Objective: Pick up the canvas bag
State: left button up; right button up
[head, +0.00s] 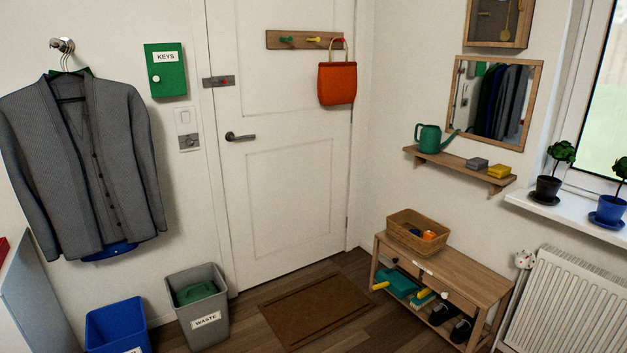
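An orange-red bag (337,84) hangs by its loop handle from the right end of a wooden peg rail (304,40) on the white door. It looks like the canvas bag, and it hangs upright and clear of the floor. Neither of my grippers shows in the head view, and nothing touches the bag.
A brown doormat (314,304) lies before the door. A grey waste bin (199,326) and a blue bin (118,327) stand at the left. A wooden bench (455,270) with a basket (417,230) stands at the right, below a shelf (460,166).

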aim_at(337, 81)
jog(key=i, duration=2.1)
